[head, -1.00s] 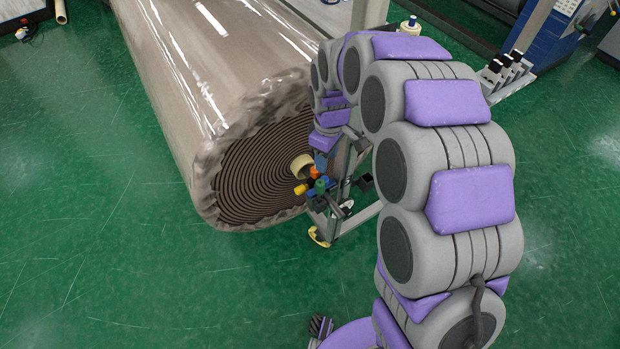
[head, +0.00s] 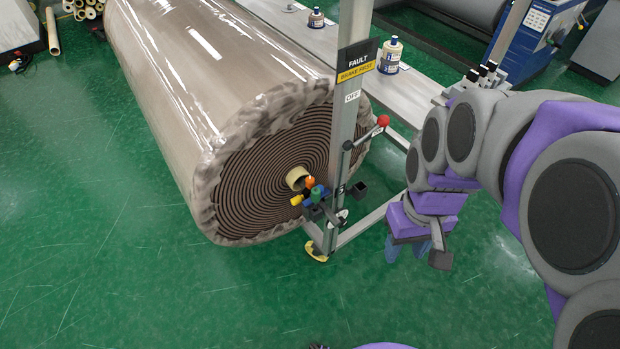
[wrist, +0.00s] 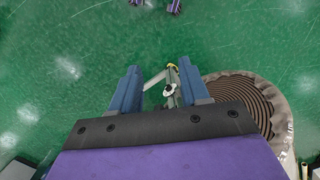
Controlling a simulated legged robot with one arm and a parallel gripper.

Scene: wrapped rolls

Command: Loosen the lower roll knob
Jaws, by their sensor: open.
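A large wrapped roll (head: 215,95) lies on its side with its spiral end facing me. At its core (head: 296,178) is a cluster of small coloured knobs (head: 312,188) in orange, yellow, green and blue, beside a metal post (head: 346,130). Dark and pale fittings sit low on the post; I cannot tell which piece is the lower roll knob. My gripper (head: 416,250) hangs open and empty to the right of the post, apart from it. In the wrist view, the post's lower fittings (wrist: 169,90) show between my open fingers (wrist: 160,74), with the roll end (wrist: 240,98) at right.
A red-tipped lever (head: 383,120) sticks out from the post under a fault sign (head: 357,62). The post's frame stands on a yellow foot (head: 316,252). Bottles (head: 390,56) stand on a grey beam behind. The green floor in front is clear.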

